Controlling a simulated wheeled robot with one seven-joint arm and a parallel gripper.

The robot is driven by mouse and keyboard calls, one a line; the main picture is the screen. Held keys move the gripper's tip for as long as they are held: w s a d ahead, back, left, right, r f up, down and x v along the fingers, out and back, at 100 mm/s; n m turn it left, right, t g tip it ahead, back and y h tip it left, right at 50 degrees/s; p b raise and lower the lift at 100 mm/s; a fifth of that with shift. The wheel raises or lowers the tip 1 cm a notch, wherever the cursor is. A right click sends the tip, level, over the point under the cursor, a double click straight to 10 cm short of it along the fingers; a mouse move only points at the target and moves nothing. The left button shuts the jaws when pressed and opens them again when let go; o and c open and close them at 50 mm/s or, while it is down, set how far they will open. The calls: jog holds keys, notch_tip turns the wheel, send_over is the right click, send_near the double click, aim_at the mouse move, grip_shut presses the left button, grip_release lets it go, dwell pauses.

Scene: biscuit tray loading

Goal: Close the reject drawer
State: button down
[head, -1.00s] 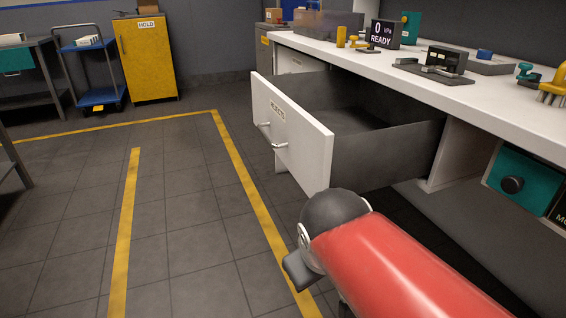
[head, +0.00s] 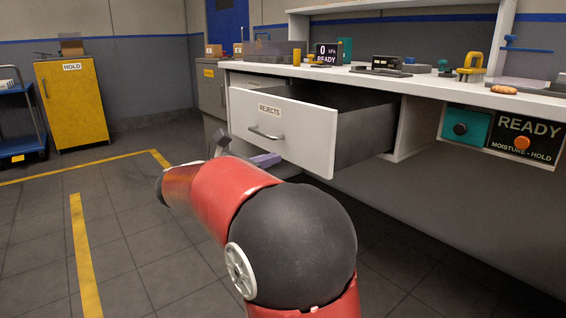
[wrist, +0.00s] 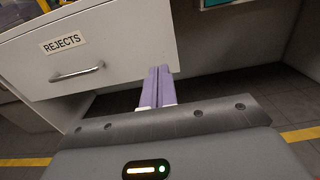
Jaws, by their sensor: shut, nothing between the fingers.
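The reject drawer (head: 285,128) has a white front labelled REJECTS and a metal bar handle (head: 266,133). It stands pulled out from under the white bench, with its dark inside and side wall showing. In the wrist view the drawer front (wrist: 115,50) fills the upper left, with its handle (wrist: 77,73) left of my fingers. My gripper (head: 265,160) is at the drawer's lower edge in the head view, partly hidden by my red arm. Its purple fingers (wrist: 159,72) are together and empty, overlapping the front's lower right corner in the wrist view. I cannot tell whether they touch it.
The white bench top (head: 425,82) carries gauges, a READY display (head: 327,54) and small tools. A READY moisture panel (head: 520,135) hangs under it at right. A yellow HOLD cabinet (head: 70,105) and blue cart (head: 18,130) stand at left.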

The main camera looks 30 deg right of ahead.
jog(key=b, duration=0.2)
send_near(351, 136)
jog(key=w+a, duration=0.1)
jog(key=a+f, duration=0.1)
jog(key=shift+w+a, duration=0.3)
jog(key=shift+w, duration=0.1)
jog(key=d+p, duration=0.4)
jog(key=d, duration=0.5)
jog(key=w+d+p, duration=0.1)
jog(key=d+p, duration=0.3)
jog(key=d, duration=0.6)
jog(key=w+d+p, duration=0.1)
jog(key=d+p, duration=0.3)
jog(key=d, duration=0.6)
jog(key=shift+w+d, duration=0.1)
jog(key=shift+w+a, duration=0.1)
jog(key=shift+a, duration=0.35)
jog(key=a, duration=0.4)
jog(key=s+a+b, duration=0.1)
jog(key=a, duration=0.8)
jog(key=shift+s+a, duration=0.1)
jog(key=shift+s, duration=0.05)
